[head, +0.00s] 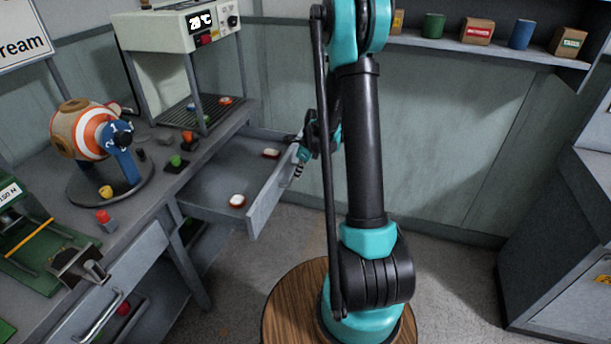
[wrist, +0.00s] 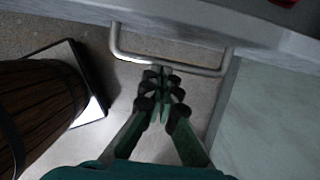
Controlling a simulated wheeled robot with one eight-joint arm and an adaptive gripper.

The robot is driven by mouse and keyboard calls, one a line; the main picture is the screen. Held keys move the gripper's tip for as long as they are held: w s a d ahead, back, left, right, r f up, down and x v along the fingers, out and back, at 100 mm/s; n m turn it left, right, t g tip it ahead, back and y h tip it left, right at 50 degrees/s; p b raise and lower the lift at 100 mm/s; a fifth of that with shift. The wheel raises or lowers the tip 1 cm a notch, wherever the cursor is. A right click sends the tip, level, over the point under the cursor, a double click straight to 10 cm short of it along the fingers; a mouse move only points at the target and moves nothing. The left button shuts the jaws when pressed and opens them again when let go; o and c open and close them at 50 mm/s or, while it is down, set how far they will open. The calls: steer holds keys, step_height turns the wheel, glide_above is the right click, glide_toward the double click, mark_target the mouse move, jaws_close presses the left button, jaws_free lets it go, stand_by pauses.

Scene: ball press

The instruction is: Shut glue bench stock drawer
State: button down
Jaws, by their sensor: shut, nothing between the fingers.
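My gripper (head: 302,154) is just outside the drawer's front panel, partly hidden behind my arm. In the wrist view my gripper (wrist: 163,78) is shut and empty, with its fingertips at the middle of the drawer's metal handle (wrist: 168,67). I cannot tell whether they touch the bar. The drawer front (wrist: 255,38) runs across the top of that view.
The bench (head: 185,150) carries a machine with a display (head: 187,30) and a striped ball (head: 85,130) in a press. Another drawer handle (head: 102,318) is at lower left. A shelf (head: 480,48) and a grey cabinet (head: 560,250) are at right. Floor (head: 455,285) between is clear.

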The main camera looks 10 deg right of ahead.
glide_above(236, 173)
steer(key=shift+s+d, duration=0.1)
steer(key=shift+s, duration=0.1)
stand_by(0.4)
